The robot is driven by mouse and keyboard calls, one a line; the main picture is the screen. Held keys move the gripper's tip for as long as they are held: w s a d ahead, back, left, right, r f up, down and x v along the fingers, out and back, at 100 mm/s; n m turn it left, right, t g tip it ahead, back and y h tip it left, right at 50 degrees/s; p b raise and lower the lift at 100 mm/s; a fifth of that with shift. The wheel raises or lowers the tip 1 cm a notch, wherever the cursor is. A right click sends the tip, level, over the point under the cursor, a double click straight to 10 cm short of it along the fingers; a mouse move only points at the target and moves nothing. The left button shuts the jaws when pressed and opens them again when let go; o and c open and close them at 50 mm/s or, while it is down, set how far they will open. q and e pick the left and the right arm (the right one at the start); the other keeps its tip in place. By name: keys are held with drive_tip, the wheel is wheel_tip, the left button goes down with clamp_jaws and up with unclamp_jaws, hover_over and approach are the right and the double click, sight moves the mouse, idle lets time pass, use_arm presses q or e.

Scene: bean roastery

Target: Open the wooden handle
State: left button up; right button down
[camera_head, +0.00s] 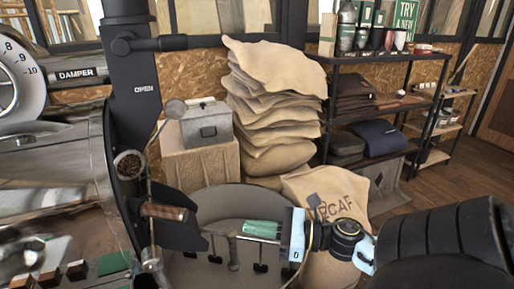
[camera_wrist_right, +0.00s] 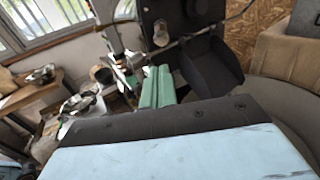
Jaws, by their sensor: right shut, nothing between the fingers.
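The wooden handle (camera_head: 165,211) is a short brown grip on the front of the dark roasting machine, in the left half of the head view. It lies roughly level, beside a thin metal rod and a dark chute. My right gripper (camera_head: 250,228) has green fingers and points left toward the handle. It is shut and empty, with a visible gap in the picture between its tips and the handle. My left gripper is not in view.
A round grey cooling tray (camera_head: 215,200) lies below and behind my right gripper. A black shelf (camera_head: 385,57) is at the right, with open wooden floor (camera_head: 450,185) beyond.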

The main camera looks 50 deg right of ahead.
idle(0.3)
drive_tip(key=c, duration=1.6)
unclamp_jaws()
drive_tip(key=shift+o, duration=1.3)
drive_tip(key=shift+w+a+m+t, duration=0.15)
drive_tip(key=shift+a+m+t, duration=0.05)
drive_tip(key=shift+m+t, duration=0.25)
drive_tip(key=shift+o, duration=1.3)
drive_tip(key=w+a+m+t+h, duration=0.1)
drive_tip(key=m+h, duration=0.1)
drive_tip(key=m, duration=0.1)
drive_tip(key=a+m+t+h, duration=0.1)
drive_tip(key=m+h, duration=0.1)
drive_tip(key=m, duration=0.2)
drive_tip(key=w+a+f+m+t+h+b, duration=0.1)
drive_tip(key=m+h, duration=0.1)
drive_tip(key=m, duration=0.2)
drive_tip(key=shift+w+a+t, duration=0.25)
drive_tip(key=shift+w+a, duration=0.05)
drive_tip(key=shift+a, duration=0.05)
drive_tip(key=m+h+b, duration=0.1)
drive_tip(key=m+h, duration=0.3)
drive_tip(key=m, duration=0.6)
approach(167, 212)
drive_tip(key=x, duration=0.3)
drive_tip(key=f+x, duration=0.1)
drive_tip(key=x, duration=0.7)
drive_tip(key=shift+w+d+f+p, duration=0.15)
drive_tip(key=shift+d+f+p, duration=0.1)
drive_tip(key=shift+p, duration=0.15)
